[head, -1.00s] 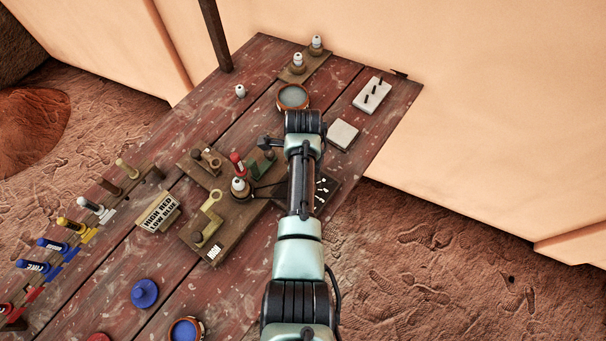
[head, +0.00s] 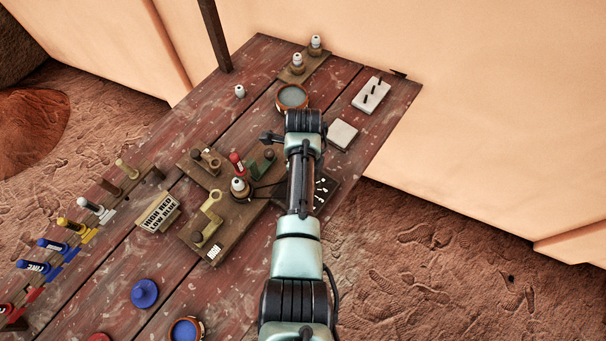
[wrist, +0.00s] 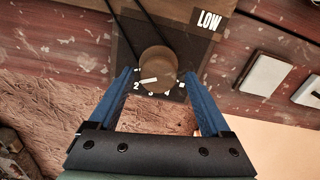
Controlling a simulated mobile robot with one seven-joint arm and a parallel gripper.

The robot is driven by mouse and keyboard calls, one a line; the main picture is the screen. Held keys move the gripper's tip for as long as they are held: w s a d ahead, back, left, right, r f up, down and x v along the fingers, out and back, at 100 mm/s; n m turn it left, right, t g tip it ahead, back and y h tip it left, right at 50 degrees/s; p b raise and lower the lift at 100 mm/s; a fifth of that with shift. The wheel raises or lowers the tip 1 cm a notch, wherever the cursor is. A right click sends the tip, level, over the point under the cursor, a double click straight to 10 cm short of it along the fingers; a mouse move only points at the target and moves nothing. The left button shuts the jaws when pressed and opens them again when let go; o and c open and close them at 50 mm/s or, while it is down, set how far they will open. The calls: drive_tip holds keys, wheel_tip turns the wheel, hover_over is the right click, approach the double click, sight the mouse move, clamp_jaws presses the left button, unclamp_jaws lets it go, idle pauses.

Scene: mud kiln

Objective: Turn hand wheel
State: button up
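A round brown knob (wrist: 157,66), the only wheel-like thing between my fingers, sits on a dark dial plate (wrist: 128,62) in the wrist view. A white pointer line on it points left, close to the 2. White numbers curve along its near side. My gripper (wrist: 157,76) has its two blue fingers apart, one on each side of the knob. A gap seems to show at both sides; contact cannot be told. In the head view my arm hides the knob and fingers; part of the marked dial plate (head: 325,190) shows beside it.
On the table (head: 235,275) a wooden board with levers and a white-topped peg (head: 239,187) stands left of my arm. A pale square block (head: 343,134) and a pegged white block (head: 371,95) lie to the right.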

drive_tip(key=shift+a, duration=0.1)
wheel_tip(320, 180, up, 13)
drive_tip(key=shift+b, duration=0.3)
idle(0.4)
idle(0.5)
drive_tip(key=w+d+r+n+t, duration=0.1)
drive_tip(key=w+r+n+t, duration=0.4)
drive_tip(key=r, duration=0.5)
drive_tip(key=w+r+n+t, duration=0.3)
drive_tip(key=w+r+t, duration=0.3)
drive_tip(key=r, duration=0.4)
wheel_tip(320, 180, up, 19)
drive_tip(key=n+t, duration=0.6)
drive_tip(key=s+r+n+t, duration=0.3)
drive_tip(key=s+r, duration=0.3)
drive_tip(key=r, duration=0.1)
drive_tip(key=s+r+n+t, duration=0.3)
drive_tip(key=s+r, duration=0.3)
drive_tip(key=r, duration=0.2)
drive_tip(key=s+r+n+t, duration=0.3)
drive_tip(key=s+r+t, duration=0.1)
drive_tip(key=s+r, duration=0.2)
drive_tip(key=shift+s+a+r, duration=0.25)
drive_tip(key=shift+a+r, duration=0.15)
drive_tip(key=shift+r, duration=0.3)
